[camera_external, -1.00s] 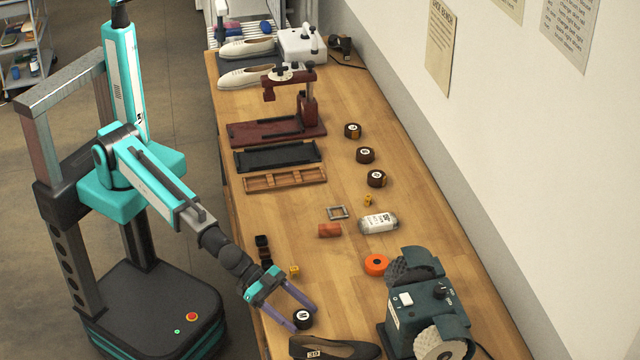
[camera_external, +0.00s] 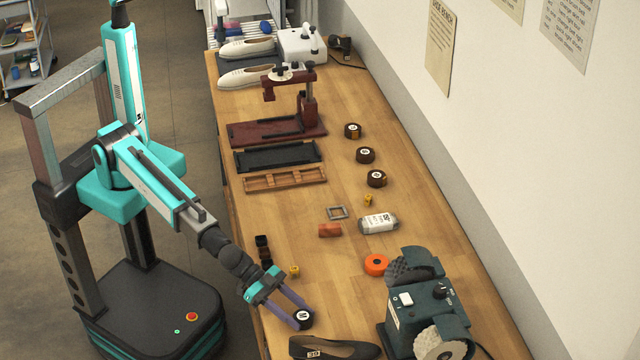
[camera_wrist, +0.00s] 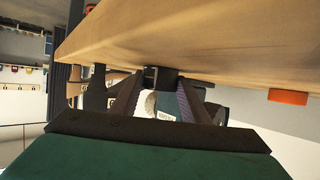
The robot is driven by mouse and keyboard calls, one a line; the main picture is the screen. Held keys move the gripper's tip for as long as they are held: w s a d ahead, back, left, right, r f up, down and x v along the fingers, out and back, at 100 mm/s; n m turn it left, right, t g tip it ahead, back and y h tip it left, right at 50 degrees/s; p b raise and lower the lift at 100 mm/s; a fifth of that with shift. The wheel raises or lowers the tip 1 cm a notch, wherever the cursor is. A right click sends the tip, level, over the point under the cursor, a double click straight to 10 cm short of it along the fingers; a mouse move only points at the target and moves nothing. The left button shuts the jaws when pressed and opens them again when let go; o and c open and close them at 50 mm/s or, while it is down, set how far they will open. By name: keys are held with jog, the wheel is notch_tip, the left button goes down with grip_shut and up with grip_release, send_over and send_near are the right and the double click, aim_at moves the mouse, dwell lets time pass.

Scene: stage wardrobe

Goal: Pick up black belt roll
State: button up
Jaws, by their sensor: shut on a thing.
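The black belt roll (camera_external: 303,319), with a white marked top, is at the near left edge of the wooden bench. My gripper (camera_external: 300,316) has its two purple fingers closed on the roll's sides. In the wrist view the dark roll (camera_wrist: 160,78) sits between the fingertips (camera_wrist: 158,82). The roll is at or very near the bench top; I cannot tell whether it is clear of the surface.
A black shoe (camera_external: 335,348) lies close by on the near side. A green grinding machine (camera_external: 425,310) and an orange roll (camera_external: 376,265) are to the right. A small yellow block (camera_external: 294,271) lies behind the gripper. Brown rolls (camera_external: 376,179) stand farther back.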

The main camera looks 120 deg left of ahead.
aim_at(297, 313)
jog(key=shift+r, duration=0.1)
jog(key=shift+r+b, duration=0.6)
jog(key=shift+r, duration=4.35)
jog(key=shift+f, duration=0.1)
